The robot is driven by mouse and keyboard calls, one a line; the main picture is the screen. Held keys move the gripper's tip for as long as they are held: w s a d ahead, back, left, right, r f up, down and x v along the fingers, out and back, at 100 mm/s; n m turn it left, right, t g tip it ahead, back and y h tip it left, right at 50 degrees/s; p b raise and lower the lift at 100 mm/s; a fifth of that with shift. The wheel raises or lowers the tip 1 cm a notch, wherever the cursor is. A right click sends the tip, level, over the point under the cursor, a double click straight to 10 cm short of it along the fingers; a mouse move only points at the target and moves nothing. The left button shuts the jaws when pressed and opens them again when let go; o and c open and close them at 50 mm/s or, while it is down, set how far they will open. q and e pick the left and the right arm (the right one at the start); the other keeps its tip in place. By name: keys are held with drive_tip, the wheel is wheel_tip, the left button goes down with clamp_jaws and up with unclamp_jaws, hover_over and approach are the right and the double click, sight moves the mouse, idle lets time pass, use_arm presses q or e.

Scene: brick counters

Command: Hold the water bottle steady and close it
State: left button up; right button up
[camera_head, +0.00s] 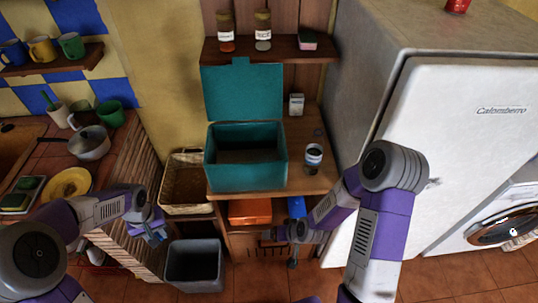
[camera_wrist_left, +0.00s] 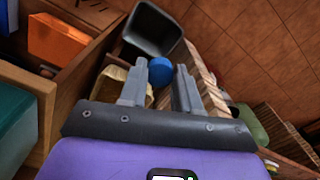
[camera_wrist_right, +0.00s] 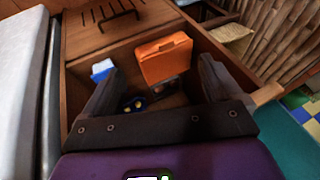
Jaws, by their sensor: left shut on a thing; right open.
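My left gripper (camera_head: 154,236) is shut on a blue rounded thing, held at its fingertips; it shows between the fingers in the left wrist view (camera_wrist_left: 160,71). It may be the water bottle, but only a small part shows and I cannot tell whether it has a cap. My right gripper (camera_head: 292,258) is open and empty, low in front of the counter.
A teal open box (camera_head: 246,175) and a labelled jar (camera_head: 313,157) stand on the wooden counter. A wicker basket (camera_head: 187,208) and a grey bin (camera_head: 194,283) are below left. The white fridge (camera_head: 470,140) bounds the right. Floor is clear in front.

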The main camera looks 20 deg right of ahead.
drive_tip(key=w+d+r+t+h+b, duration=0.25)
drive_tip(key=w+d+r+t, duration=0.25)
drive_tip(key=w+d+r, duration=0.3)
drive_tip(key=n+t+h+b, duration=0.1)
drive_tip(key=t+h+b, duration=0.2)
drive_tip(key=t, duration=0.1)
approach(319, 153)
drive_tip(key=w, duration=0.1)
use_arm(q)
drive_tip(key=w+a+f+n, duration=0.3)
drive_tip(key=w+a+n, duration=0.1)
drive_tip(key=a, duration=0.5)
drive_tip(key=shift+w, duration=0.75)
use_arm(e)
drive_tip(key=shift+w+d+y, duration=0.1)
drive_tip(key=shift+w+y, duration=0.05)
drive_tip(key=shift+y, duration=0.1)
drive_tip(key=shift+g, duration=0.3)
drive_tip(key=b+x, duration=0.1)
drive_tip(key=x, duration=0.4)
drive_tip(key=shift+w+f, duration=0.2)
use_arm(q)
drive_tip(key=shift+d+f, duration=0.1)
drive_tip(key=shift+f, duration=0.35)
use_arm(e)
drive_tip(key=shift+w+d+f, duration=0.15)
drive_tip(key=shift+w, duration=0.5)
